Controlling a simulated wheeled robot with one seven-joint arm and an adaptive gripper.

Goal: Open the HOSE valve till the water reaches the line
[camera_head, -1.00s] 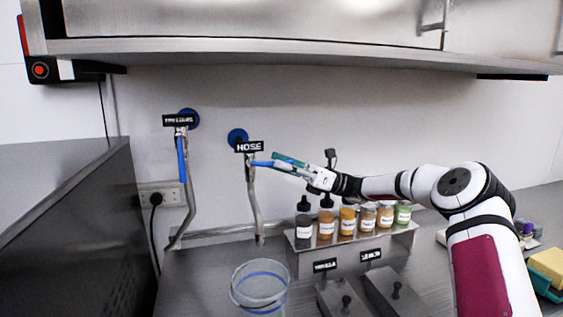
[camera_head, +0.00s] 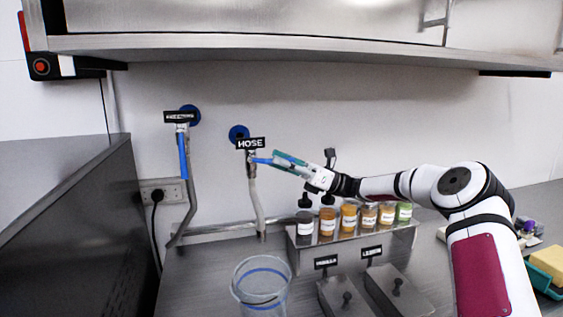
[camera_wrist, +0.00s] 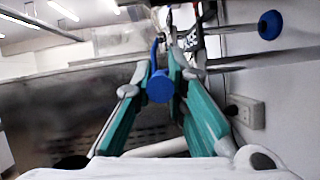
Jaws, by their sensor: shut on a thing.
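The HOSE label (camera_head: 251,143) hangs on the wall above the hose valve, whose blue lever (camera_head: 262,160) sticks out to the right. My gripper (camera_head: 278,160) is shut on this lever. In the wrist view the lever's round blue end (camera_wrist: 159,86) sits between the two green-padded fingers (camera_wrist: 160,75). A pale hose (camera_head: 257,205) runs down from the valve toward the counter. A clear container (camera_head: 240,285) with blue rings stands in front of the hose's lower end. I cannot make out a water level in it.
A second labelled valve with a blue lever (camera_head: 183,155) hangs down at the left. A rack (camera_head: 308,262) of several bottles and jars stands below my arm, with two lidded metal bins (camera_head: 345,298) in front. A steel cabinet overhangs above.

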